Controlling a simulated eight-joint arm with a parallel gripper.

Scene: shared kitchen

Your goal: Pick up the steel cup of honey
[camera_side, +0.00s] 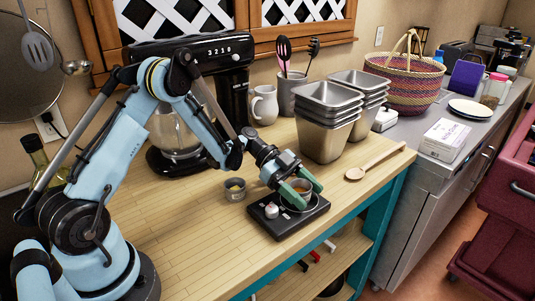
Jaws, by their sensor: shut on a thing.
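My gripper (298,190) has green fingers and reaches down over the black flat device (292,222) near the table's front edge. It is shut on a small steel cup (303,184) with something amber-brown inside. The fingers hide part of the cup. I cannot tell whether the cup touches the device or is held just above it.
A coffee maker (190,130) and white pitcher (264,104) stand at the back. The table's front left is clear.

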